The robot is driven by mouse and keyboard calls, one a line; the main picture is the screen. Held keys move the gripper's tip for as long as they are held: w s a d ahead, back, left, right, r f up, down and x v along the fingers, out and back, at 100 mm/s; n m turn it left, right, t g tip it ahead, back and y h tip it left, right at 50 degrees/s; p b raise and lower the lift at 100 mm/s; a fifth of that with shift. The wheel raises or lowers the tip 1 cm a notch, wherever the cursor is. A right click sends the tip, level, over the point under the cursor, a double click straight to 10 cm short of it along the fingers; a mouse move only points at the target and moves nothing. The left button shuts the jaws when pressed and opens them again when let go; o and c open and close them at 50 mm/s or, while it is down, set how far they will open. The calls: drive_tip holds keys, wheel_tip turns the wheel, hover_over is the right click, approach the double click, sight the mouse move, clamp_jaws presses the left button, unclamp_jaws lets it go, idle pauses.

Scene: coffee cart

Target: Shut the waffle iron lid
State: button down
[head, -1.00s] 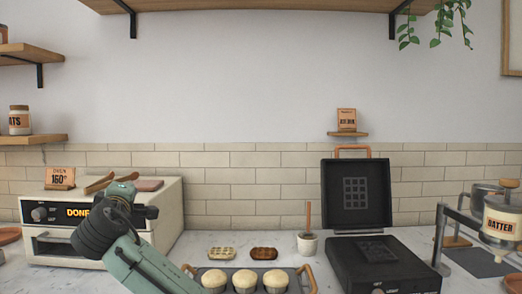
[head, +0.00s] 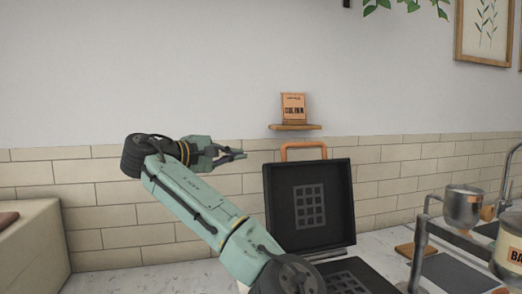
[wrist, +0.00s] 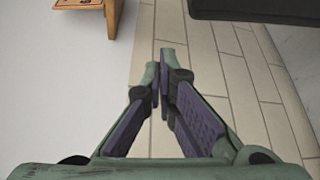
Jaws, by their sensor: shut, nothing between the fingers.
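The waffle iron lid (head: 333,208) stands open and upright, its dark gridded inner plate facing me in the head view. Its orange handle (head: 304,147) is at the top edge. The waffle iron base (head: 377,268) lies flat below, partly hidden by my arm. My gripper (head: 241,155) is shut and empty, to the left of the lid at about handle height, apart from it. In the wrist view my fingers (wrist: 162,62) are together, and a dark edge of the lid (wrist: 255,10) shows at upper right.
A small shelf (head: 295,127) with a card (head: 293,107) is on the wall above the handle. A metal stand with a batter dispenser (head: 509,250) is at right. The tiled wall is behind my gripper.

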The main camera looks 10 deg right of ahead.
drive_tip(key=p+x, duration=0.1)
drive_tip(key=x, duration=0.2)
drive_tip(key=p+x, duration=0.2)
drive_tip(key=x, duration=0.1)
drive_tip(key=p+x, duration=0.1)
drive_tip(key=x, duration=0.3)
drive_tip(key=shift+s+d+r+p, duration=0.25)
drive_tip(key=shift+s+r+p, duration=0.05)
drive_tip(key=shift+r, duration=0.05)
drive_tip(key=shift+s+d+r+p, duration=0.15)
drive_tip(key=shift+s+p, duration=0.1)
drive_tip(key=shift+s, duration=0.65)
drive_tip(key=shift+s+d+r+p, duration=0.1)
drive_tip(key=shift+s+d+p, duration=0.15)
drive_tip(key=shift+s, duration=0.7)
drive_tip(key=shift+s, duration=0.1)
